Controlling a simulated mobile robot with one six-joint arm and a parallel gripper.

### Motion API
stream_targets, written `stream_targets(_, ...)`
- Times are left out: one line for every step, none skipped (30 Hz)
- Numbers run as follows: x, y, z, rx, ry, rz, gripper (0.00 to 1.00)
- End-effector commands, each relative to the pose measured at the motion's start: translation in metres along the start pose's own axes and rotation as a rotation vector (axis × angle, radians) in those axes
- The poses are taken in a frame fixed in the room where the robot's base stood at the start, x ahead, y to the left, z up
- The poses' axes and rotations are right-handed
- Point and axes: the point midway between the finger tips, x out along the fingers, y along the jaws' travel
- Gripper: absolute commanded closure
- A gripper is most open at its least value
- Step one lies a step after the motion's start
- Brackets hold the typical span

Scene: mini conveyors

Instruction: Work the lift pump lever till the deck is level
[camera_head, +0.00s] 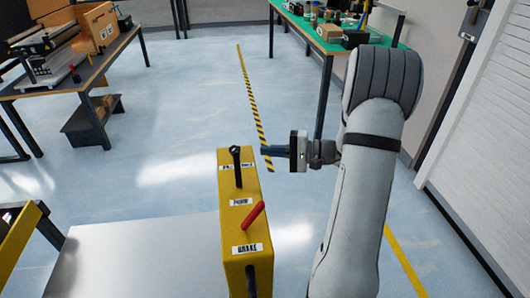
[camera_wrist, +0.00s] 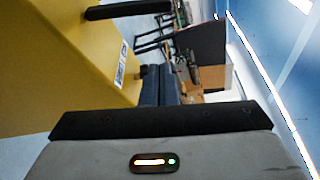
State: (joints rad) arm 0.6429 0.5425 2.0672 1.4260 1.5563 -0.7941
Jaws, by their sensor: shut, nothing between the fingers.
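A yellow control box (camera_head: 233,230) stands at the right edge of a pale flat deck (camera_head: 140,262). A red lever (camera_head: 252,215) leans to the upper right behind a label that seems to read BRAKE. My gripper (camera_head: 263,150) is shut and empty, pointing left, close to the right of the black lever's upper part. In the wrist view, my shut fingers (camera_wrist: 160,84) lie beside the yellow box (camera_wrist: 65,60); a black bar (camera_wrist: 127,9), likely the lever, shows at the top. The deck's tilt is unclear.
A green-topped bench (camera_head: 333,46) with boxes and small items stands behind my arm. A table with a machine and cardboard box (camera_head: 98,27) is at the upper left. A yellow frame piece (camera_head: 18,230) is at the left edge. The floor behind the box is open.

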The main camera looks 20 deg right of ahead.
Motion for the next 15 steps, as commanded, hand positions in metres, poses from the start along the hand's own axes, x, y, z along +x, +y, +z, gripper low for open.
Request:
stream_targets(0.011,0.0,0.001,0.0,-0.005,0.001,1.0)
stream_targets(0.018,0.0,0.001,0.0,-0.006,0.002,1.0)
stream_targets(0.026,0.0,0.001,0.0,-0.005,0.001,1.0)
stream_targets(0.034,0.0,0.002,0.0,-0.007,0.002,1.0)
stream_targets(0.04,0.0,0.001,0.0,-0.006,0.001,1.0)
stream_targets(0.049,0.0,0.002,0.0,-0.007,0.002,1.0)
stream_targets(0.056,0.0,0.001,0.001,-0.006,0.002,1.0)
stream_targets(0.062,0.0,0.002,0.001,-0.006,0.002,1.0)
stream_targets(0.07,0.0,0.001,0.001,-0.006,0.001,1.0)
stream_targets(0.076,0.0,0.002,0.001,-0.006,0.002,1.0)
stream_targets(0.082,0.0,0.002,0.001,-0.005,0.002,1.0)
stream_targets(0.078,-0.001,0.008,0.001,-0.001,0.001,1.0)
stream_targets(0.075,-0.001,0.013,0.001,0.0,0.001,1.0)
stream_targets(0.073,-0.001,0.017,0.001,0.001,0.001,1.0)
stream_targets(0.071,-0.001,0.022,0.001,0.0,0.001,1.0)
